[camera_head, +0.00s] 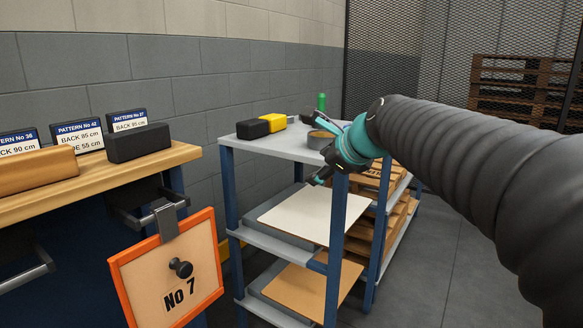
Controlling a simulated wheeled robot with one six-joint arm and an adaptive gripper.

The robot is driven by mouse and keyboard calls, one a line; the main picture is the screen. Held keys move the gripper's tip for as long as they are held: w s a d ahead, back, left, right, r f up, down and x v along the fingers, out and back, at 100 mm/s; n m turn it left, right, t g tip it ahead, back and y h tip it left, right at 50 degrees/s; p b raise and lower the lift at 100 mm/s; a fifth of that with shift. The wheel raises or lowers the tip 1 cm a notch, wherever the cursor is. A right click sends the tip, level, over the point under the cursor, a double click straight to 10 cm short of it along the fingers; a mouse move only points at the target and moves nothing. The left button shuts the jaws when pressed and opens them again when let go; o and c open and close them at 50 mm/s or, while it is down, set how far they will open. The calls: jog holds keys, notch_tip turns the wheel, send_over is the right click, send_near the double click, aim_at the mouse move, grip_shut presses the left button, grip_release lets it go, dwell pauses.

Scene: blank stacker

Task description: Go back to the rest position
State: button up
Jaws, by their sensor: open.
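My gripper (318,150) is at the end of my arm, right of the picture's middle. Its jaws stand apart and point left, in front of the blue-framed shelf rack (227,188). I see nothing held between them. The arm, in a dark ribbed sleeve, reaches in from the right edge. The gripper covers part of the rack's top and a post; I cannot tell whether it touches the rack.
A white board (300,214) lies on the rack's middle shelf and a tan board (290,288) below. Black and yellow blocks (273,122) sit on top. A wooden-topped bench (110,178) stands left, with an orange-framed No 7 sign (205,262). Floor (430,250) is clear right of the rack.

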jog(key=s+d+f+n+g+h, duration=0.1)
jog(key=s+d+f+n, duration=0.2)
jog(key=s+f+n, duration=0.4)
jog(key=s+d+f+n+g+h, duration=0.1)
jog(key=s+d+f+n+h, duration=0.1)
jog(key=s+f+n, duration=0.5)
jog(key=s+d+f+n+g+h, duration=0.1)
jog(key=s+d+f+n, duration=0.3)
jog(key=s, duration=1)
notch_tip(320, 180, down, 3)
jog(key=n+g, duration=0.1)
jog(key=n, duration=0.2)
jog(key=shift+s+h, duration=0.4)
